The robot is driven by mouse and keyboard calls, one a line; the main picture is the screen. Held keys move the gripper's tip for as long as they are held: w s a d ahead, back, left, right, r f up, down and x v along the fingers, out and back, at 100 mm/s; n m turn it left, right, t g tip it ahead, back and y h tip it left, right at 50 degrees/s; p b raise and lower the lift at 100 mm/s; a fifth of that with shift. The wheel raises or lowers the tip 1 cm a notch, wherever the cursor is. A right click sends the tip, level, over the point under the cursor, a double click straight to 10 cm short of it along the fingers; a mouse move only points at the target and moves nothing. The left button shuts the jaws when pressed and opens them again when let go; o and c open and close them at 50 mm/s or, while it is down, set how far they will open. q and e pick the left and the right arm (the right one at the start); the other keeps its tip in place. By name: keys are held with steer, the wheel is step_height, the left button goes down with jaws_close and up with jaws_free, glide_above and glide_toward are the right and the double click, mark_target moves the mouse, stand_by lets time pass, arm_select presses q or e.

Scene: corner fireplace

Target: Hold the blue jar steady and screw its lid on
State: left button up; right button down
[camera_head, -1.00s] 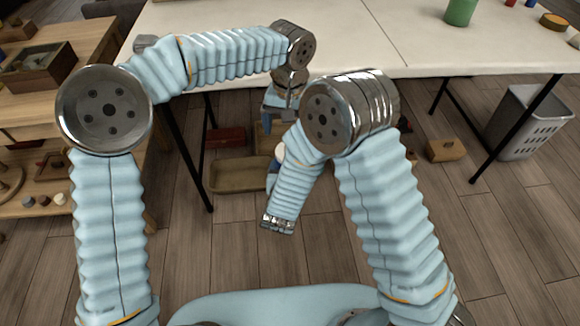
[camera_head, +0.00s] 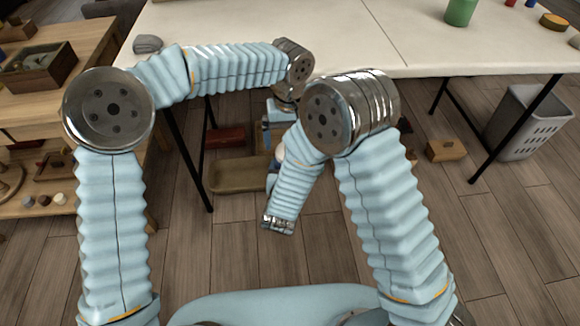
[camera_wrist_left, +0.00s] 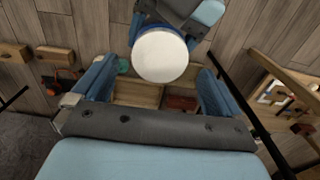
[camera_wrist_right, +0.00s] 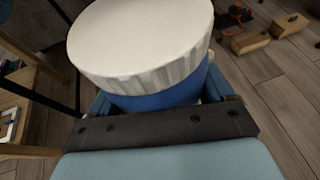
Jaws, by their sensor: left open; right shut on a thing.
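The blue jar (camera_wrist_right: 165,100) is between the fingers of my right gripper (camera_wrist_right: 158,92), which is shut on it. A white lid (camera_wrist_right: 145,40) with a ridged edge covers the jar's top; whether it is threaded tight I cannot tell. In the left wrist view the round lid (camera_wrist_left: 160,55) faces the camera, with a little blue of the jar at its edge. My left gripper (camera_wrist_left: 157,70) is open, its blue fingers spread to either side of the lid with gaps showing. In the head view my arms hide most of the jar and grippers.
A white table (camera_head: 330,35) stands ahead, with a green can (camera_head: 460,12) and a grey object (camera_head: 147,43) on it. A wooden shelf (camera_head: 90,90) is at left. Trays (camera_head: 238,177) and a wooden block (camera_head: 446,150) lie on the floor. A white bin (camera_head: 525,122) stands at right.

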arm_select(q)
steer(key=shift+f, duration=1.7)
steer(key=c, duration=1.1)
steer(key=shift+o, duration=0.2)
steer(key=m, duration=0.5)
steer(key=shift+m, duration=0.4)
steer(key=m, duration=0.4)
steer(key=o, duration=1.1)
steer(key=shift+c, duration=0.2)
